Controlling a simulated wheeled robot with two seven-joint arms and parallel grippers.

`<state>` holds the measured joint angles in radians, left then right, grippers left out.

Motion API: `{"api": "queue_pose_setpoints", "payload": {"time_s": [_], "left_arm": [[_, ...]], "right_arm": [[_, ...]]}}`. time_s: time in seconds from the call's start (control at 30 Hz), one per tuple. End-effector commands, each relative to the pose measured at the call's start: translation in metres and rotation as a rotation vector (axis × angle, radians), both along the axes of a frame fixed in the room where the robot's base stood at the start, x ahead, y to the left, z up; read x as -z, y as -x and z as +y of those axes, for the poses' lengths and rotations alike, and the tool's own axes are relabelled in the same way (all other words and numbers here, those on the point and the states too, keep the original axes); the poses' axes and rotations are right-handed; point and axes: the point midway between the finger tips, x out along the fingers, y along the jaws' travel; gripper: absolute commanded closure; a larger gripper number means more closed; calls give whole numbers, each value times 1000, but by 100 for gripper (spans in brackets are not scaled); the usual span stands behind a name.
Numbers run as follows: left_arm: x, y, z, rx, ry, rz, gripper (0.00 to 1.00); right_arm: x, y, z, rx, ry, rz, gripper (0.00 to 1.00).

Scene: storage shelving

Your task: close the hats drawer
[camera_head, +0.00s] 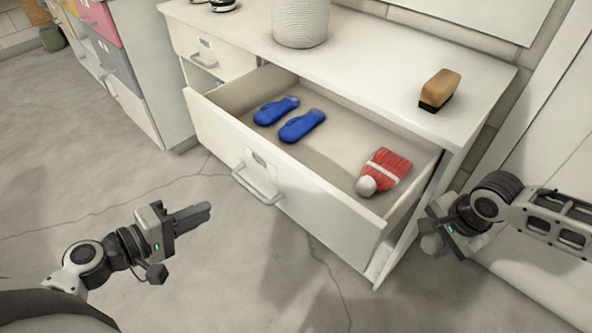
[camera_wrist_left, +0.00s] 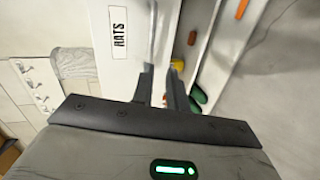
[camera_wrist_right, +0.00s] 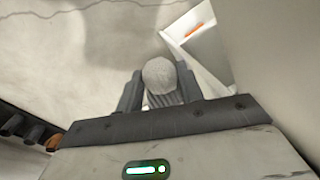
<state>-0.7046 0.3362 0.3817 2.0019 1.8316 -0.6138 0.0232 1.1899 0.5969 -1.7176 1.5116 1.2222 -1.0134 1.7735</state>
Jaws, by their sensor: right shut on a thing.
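The hats drawer (camera_head: 300,203) stands pulled open, with a silver handle (camera_head: 258,185) and a label on its front. Its label (camera_wrist_left: 119,34) shows in the left wrist view. Inside lie two blue mittens (camera_head: 290,118) and a red hat with a white pom-pom (camera_head: 385,170). My left gripper (camera_head: 208,212) is in front of the drawer, apart from it, with a small gap between its fingers. My right gripper (camera_wrist_right: 160,92) is shut on a grey hat with a pale pom-pom (camera_wrist_right: 160,74), outside the drawer's right end.
The white cabinet (camera_head: 490,75) carries a wooden brush (camera_head: 440,90) and a white ribbed pot (camera_head: 300,22) on top. A smaller closed drawer (camera_head: 205,48) is at its upper left. A unit with coloured drawers (camera_head: 108,65) stands at left. The floor in front is clear.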

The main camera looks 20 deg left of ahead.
Motion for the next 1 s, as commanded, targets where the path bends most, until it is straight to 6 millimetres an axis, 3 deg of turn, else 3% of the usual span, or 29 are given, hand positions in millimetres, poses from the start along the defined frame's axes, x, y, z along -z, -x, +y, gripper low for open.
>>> {"api": "queue_pose_setpoints", "payload": {"time_s": [0.1, 0.23, 0.7, 1.0], "left_arm": [[-4, -3, 16, -47, 71, -17, 85], [-8, -10, 19, -63, 100, -26, 85], [8, -87, -14, -61, 98, -27, 85], [16, -112, -25, -61, 98, -25, 85]], "right_arm": [[13, -2, -4, 24, 1, -4, 86], [14, -3, -6, 34, 2, -5, 86], [4, -3, -6, 31, 2, -5, 86], [2, -3, -6, 31, 2, -5, 86]]}}
